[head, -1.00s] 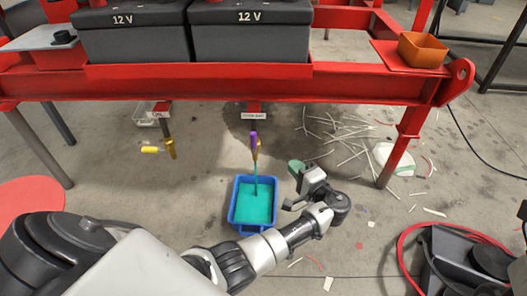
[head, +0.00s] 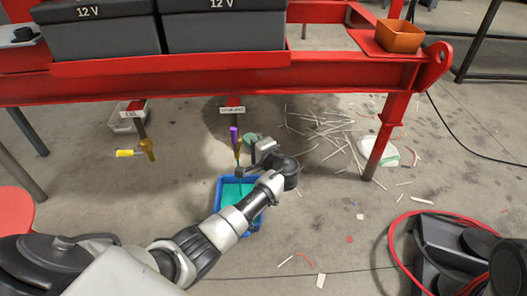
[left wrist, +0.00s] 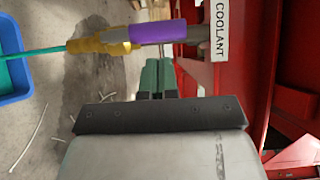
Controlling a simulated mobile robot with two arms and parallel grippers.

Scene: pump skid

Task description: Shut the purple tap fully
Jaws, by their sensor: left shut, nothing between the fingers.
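The purple tap handle (head: 234,139) lies in line with its brass tap body (head: 238,157), below the COOLANT label. Both also show in the left wrist view, the purple handle (left wrist: 158,32) and the brass body (left wrist: 98,44). A turquoise stream (left wrist: 38,52) runs from the tap into a blue tub (head: 218,190), which holds turquoise liquid. My left gripper (head: 252,141) is just right of the tap. In the left wrist view its green fingers (left wrist: 158,76) are together and empty, pointing at the handle with a small gap.
An OIL tap with yellow handle (head: 126,153) hangs left, near a pale tray (head: 124,122). The red frame beam (head: 180,78) runs above, carrying two 12 V batteries. A red leg (head: 385,140) stands right. White sticks (head: 325,125) litter the floor.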

